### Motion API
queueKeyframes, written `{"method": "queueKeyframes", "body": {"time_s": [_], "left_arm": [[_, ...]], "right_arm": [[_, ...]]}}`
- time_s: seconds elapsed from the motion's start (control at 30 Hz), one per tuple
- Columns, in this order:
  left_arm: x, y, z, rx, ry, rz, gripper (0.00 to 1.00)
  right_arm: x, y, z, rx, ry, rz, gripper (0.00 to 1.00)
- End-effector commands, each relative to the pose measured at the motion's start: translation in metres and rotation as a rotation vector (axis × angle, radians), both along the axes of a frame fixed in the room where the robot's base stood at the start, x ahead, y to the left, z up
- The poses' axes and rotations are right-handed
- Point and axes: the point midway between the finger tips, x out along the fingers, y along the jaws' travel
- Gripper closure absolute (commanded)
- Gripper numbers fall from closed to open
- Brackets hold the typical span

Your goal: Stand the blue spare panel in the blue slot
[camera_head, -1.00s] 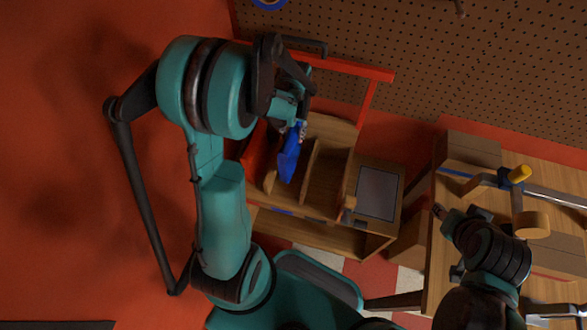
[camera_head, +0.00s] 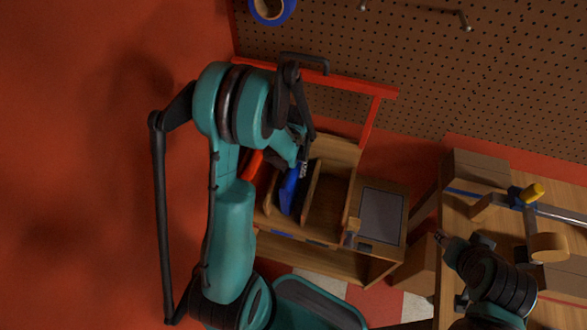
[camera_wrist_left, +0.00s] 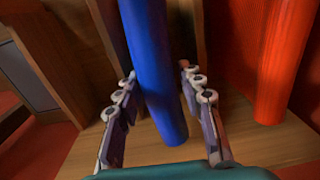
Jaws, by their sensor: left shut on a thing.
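The blue spare panel (camera_head: 289,190) is held by my left gripper (camera_head: 301,166) over the wooden rack. In the head view it is between two wooden dividers; I cannot tell whether its lower edge touches the rack floor. In the left wrist view the blue panel (camera_wrist_left: 158,75) runs between the two fingers of my left gripper (camera_wrist_left: 160,92), slightly tilted. A blue strip (camera_head: 283,235) marks the rack's front edge below the panel. The slot's bottom is hidden. My right gripper (camera_head: 440,238) is beside the workbench, its fingers too small to judge.
A red panel (camera_wrist_left: 285,60) stands to the right in the left wrist view, with a red piece (camera_head: 252,164) left of the blue panel in the head view. A wooden divider (camera_head: 312,188) is close on the right. The workbench (camera_head: 455,215) stands further right.

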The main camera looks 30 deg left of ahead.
Motion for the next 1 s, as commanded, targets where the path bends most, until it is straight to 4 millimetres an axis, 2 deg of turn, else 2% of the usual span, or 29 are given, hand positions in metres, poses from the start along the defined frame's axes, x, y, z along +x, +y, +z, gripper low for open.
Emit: {"method": "queueKeyframes", "body": {"time_s": [0.03,0.07,0.13,0.43,0.57,1.0], "left_arm": [[0.0,0.0,-0.003,0.0,0.0,0.0,1.0],[0.0,0.0,-0.003,0.0,0.0,0.0,0.6],[0.0,0.0,-0.002,0.0,0.0,0.0,0.41],[0.0,0.0,-0.001,0.0,0.0,0.0,0.41],[0.0,0.0,0.007,0.0,0.0,0.0,0.41],[0.0,-0.003,0.099,0.0,0.0,-0.001,0.41]], "right_arm": [[0.0,0.0,-0.003,0.0,0.0,0.0,0.6],[0.0,0.0,-0.003,0.0,0.0,0.0,0.6],[0.0,0.0,-0.002,0.0,0.0,0.0,0.6],[0.0,0.0,-0.002,0.0,0.0,0.0,0.6],[0.0,0.0,0.004,0.0,0.0,0.0,0.6],[0.0,0.0,0.038,0.0,0.0,0.0,0.6]]}}
